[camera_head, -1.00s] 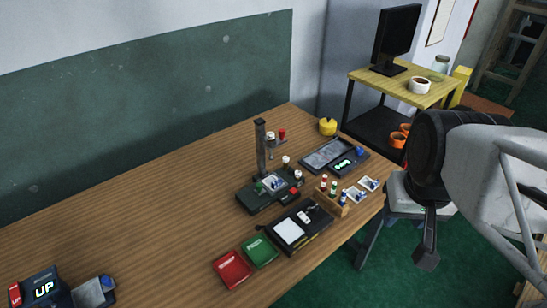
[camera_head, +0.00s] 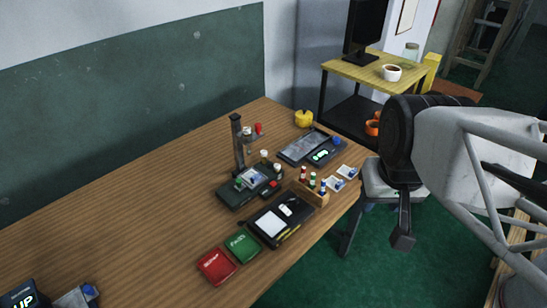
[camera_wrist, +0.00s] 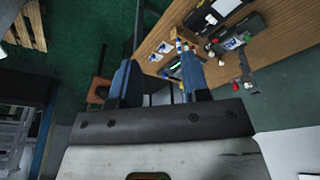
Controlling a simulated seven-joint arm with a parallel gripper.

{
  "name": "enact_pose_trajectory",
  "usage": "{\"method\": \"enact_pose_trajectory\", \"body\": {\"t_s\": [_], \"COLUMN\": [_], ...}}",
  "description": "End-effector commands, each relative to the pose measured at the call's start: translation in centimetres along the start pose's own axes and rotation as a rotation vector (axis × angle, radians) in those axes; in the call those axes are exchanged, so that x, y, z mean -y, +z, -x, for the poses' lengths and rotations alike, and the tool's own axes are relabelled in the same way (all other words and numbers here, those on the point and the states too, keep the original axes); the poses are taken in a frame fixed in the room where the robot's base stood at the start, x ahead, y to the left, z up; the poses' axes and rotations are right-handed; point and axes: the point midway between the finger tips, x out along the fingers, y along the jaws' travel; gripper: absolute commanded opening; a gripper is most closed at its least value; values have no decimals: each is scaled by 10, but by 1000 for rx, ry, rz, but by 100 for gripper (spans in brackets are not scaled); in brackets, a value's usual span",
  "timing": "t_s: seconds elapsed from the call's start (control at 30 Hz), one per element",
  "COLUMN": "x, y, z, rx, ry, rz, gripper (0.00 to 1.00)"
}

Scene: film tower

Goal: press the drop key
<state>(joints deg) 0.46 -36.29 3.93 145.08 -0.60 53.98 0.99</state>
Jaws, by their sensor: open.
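The film tower (camera_head: 238,145) is a dark post on a black base on the wooden table. A red button (camera_head: 274,184) sits at the base's right corner. A dark box with a lit "UP" display (camera_head: 22,300) is cut off at the lower left, with a grey, blue-knobbed block (camera_head: 76,298) beside it. No key is readable as the drop key. A red pad (camera_head: 217,266) and a green pad (camera_head: 242,244) lie near the front edge, their lettering too small to read. My gripper (camera_wrist: 158,80) is open and empty, off the table's right end, away from the tower.
A black device with a white panel (camera_head: 280,222), a wooden vial rack (camera_head: 311,192), photo cards (camera_head: 342,178) and a grey tray (camera_head: 303,147) crowd around the tower. A stool (camera_head: 390,180) stands beside the table's end. The table's left half (camera_head: 130,220) is mostly clear.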

Motion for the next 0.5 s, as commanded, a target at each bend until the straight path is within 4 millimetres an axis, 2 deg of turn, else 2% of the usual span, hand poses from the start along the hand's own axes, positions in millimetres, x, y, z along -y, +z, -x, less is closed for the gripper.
{"method": "enact_pose_trajectory", "body": {"t_s": [0.03, 0.2, 0.3, 0.5], "x": [0, 0, 0, 0], "y": [0, 0, 0, 0], "z": [0, 0, 0, 0], "rx": [0, 0, 0, 0], "ry": [0, 0, 0, 0], "rz": [0, 0, 0, 0], "gripper": [38, 12, 0, 0]}}
